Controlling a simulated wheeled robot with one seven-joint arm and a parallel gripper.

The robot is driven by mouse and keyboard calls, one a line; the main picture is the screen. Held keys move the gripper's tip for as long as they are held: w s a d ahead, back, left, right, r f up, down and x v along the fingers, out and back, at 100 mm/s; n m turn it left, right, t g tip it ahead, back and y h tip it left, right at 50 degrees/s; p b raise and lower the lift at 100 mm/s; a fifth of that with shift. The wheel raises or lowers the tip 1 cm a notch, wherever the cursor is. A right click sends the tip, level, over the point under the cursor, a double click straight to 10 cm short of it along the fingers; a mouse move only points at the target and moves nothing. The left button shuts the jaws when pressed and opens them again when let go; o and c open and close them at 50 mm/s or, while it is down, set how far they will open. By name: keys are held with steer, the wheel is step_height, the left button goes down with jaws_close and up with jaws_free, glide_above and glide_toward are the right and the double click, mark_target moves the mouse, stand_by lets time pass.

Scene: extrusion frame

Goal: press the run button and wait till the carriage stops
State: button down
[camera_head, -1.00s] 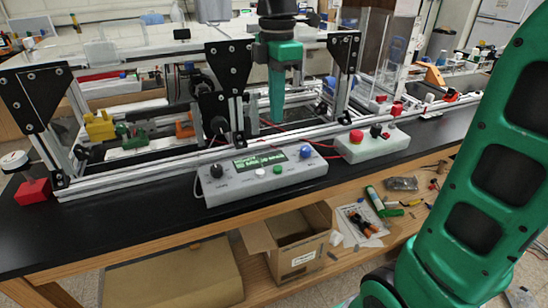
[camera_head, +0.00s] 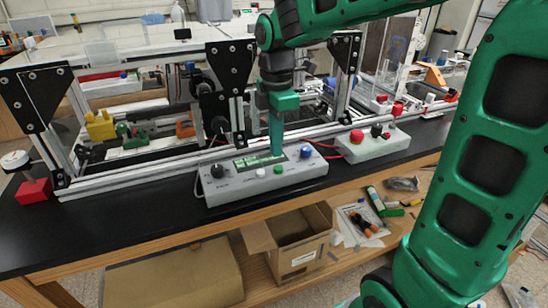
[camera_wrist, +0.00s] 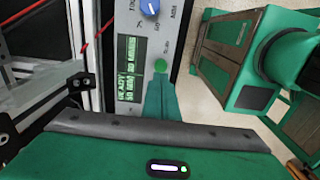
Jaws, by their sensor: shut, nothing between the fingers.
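The grey control box (camera_head: 230,187) stands on the black bench top in front of the extrusion frame. It has a lit green display (camera_wrist: 128,90), a black knob (camera_head: 217,171), a white button (camera_head: 260,173), a green button (camera_head: 278,169) and a blue knob (camera_head: 306,152). The green button also shows in the wrist view (camera_wrist: 160,65), just beyond my fingertips. My gripper (camera_head: 277,151) is shut and empty, pointing down over the box. I cannot tell whether it touches the button. Black plates (camera_head: 213,106) on the rail look like the carriage, but I cannot be sure.
A second grey box (camera_head: 372,147) with a red mushroom button (camera_head: 357,136) stands to the right. A red block (camera_head: 33,190) with a dial is at the left end. The frame's rails (camera_head: 130,171) run close behind the box. An open carton (camera_head: 298,257) is on the shelf below.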

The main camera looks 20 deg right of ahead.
mark_target(276, 168)
steer(key=shift+f, duration=2.2)
